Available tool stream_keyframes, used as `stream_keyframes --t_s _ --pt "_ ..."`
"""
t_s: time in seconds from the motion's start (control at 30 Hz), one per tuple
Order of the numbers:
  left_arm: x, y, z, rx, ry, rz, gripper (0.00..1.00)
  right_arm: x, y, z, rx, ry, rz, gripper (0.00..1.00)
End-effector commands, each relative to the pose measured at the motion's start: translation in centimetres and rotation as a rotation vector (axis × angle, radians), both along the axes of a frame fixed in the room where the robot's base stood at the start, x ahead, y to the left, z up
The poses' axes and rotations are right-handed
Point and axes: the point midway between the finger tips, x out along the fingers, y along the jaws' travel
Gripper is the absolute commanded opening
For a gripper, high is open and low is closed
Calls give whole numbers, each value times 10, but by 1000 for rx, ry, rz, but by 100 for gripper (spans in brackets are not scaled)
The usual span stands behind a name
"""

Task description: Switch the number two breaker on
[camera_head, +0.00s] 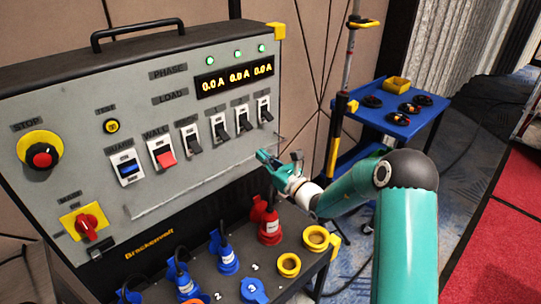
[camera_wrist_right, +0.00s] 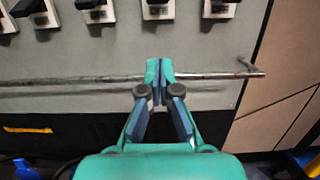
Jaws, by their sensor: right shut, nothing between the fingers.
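A row of breakers is on the grey panel. Right of the blue breaker (camera_head: 127,170) and the red breaker (camera_head: 164,156) are several black-levered ones. The two rightmost black levers (camera_head: 244,123) (camera_head: 265,115) appear to point down. The undersides of black levers (camera_wrist_right: 157,10) also show along the top of the right wrist view. My right gripper (camera_head: 266,158) is shut and empty, below and apart from the rightmost breaker. My left gripper is out of view.
A thin metal rail (camera_wrist_right: 205,76) runs across the panel below the breakers, right by my right fingertips. A shelf below holds blue and red plugs (camera_head: 270,232) and yellow rings (camera_head: 316,238). A blue cart (camera_head: 420,124) stands at right.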

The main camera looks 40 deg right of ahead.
Motion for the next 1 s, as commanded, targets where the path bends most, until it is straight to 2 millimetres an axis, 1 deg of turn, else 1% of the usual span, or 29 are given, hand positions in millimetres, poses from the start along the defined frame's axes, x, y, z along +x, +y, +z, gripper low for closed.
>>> stream_keyframes --t_s 0.03,0.2,0.33,0.4,0.5,0.6,0.97,1.0 --pt "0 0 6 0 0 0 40 10 2 4 0 -1 2 0" --pt "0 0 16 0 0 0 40 46 5 10 0 -1 3 0" --pt "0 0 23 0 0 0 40 70 6 13 0 0 1 0" --pt "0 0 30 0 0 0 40 60 4 28 0 -1 -3 0" --pt "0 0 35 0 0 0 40 54 3 38 -1 1 -2 0" --pt "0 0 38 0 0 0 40 50 3 43 0 2 -2 0" --pt "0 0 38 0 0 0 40 47 3 46 0 1 -2 0" --pt "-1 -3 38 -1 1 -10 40 47 -18 45 -6 0 -10 0"
